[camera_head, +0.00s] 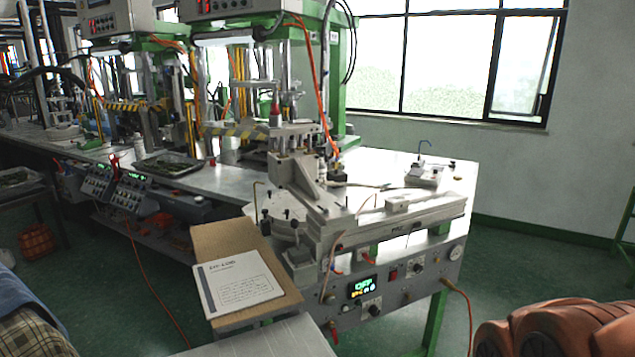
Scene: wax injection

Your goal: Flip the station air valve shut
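The station's control panel (383,300) is on the front of the near workbench, right of centre. It has a lit display (362,287), a red switch (394,275), knobs, and a round gauge (456,253) at its right end. A small red lever-like part (333,328) hangs below the panel's left end. It may be the air valve, but it is too small to tell that or its position. An orange hose (467,300) leaves the panel's right side and drops to the floor. No fingers of my gripper show.
A metal clamp fixture (390,215) stands on the bench above the panel. A cardboard box (215,240) with a white printed booklet (238,283) sits left of the panel. Green-framed machines line the bench behind. Green floor is open at right; a rounded orange-brown shape fills the lower right corner.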

